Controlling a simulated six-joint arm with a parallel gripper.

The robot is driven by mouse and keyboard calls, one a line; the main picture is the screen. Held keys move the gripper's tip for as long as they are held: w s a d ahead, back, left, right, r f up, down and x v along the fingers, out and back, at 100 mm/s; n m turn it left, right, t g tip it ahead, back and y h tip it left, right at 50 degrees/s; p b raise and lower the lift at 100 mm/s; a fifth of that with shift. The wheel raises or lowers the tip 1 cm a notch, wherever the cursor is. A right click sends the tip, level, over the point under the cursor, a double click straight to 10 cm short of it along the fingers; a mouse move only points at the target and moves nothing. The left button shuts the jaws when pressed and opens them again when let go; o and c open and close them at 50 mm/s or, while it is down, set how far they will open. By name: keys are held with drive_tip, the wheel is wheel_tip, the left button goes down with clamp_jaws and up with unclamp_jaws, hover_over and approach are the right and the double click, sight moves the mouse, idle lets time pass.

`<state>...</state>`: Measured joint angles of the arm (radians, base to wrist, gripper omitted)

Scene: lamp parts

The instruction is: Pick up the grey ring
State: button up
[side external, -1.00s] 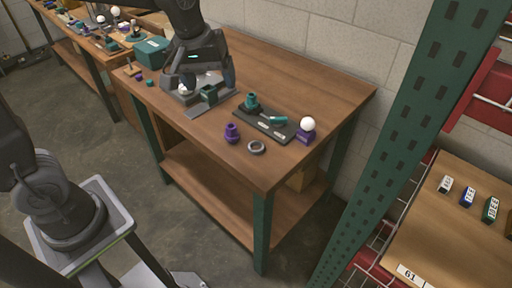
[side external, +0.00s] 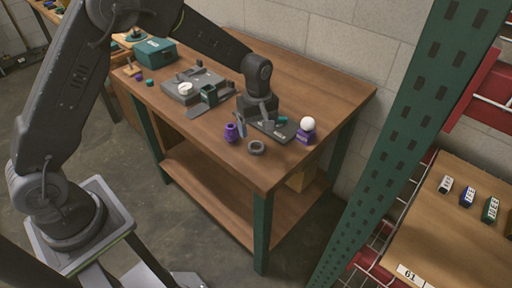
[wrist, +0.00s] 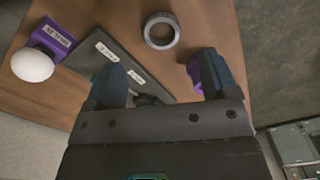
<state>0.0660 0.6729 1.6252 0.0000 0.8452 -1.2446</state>
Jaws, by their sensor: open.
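The grey ring (side external: 256,147) lies flat on the wooden table near its front edge. In the wrist view the ring (wrist: 161,30) is ahead of my gripper (wrist: 162,75), roughly centred between the fingers but beyond their tips. My gripper (side external: 258,124) is open and empty, above the dark tray and a short way behind the ring in the side view. Nothing hides the ring in either view.
A purple part (side external: 231,132) stands just left of the ring. A white bulb (side external: 308,124) on a purple base stands to the right. A teal box (side external: 156,52) sits at the far left. The table's front edge is close.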

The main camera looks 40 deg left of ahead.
sight(257, 150)
wheel_tip(257, 150, down, 7)
drive_tip(key=shift+s+f, duration=0.1)
drive_tip(key=shift+f, duration=0.05)
idle(0.4)
drive_tip(key=c, duration=1)
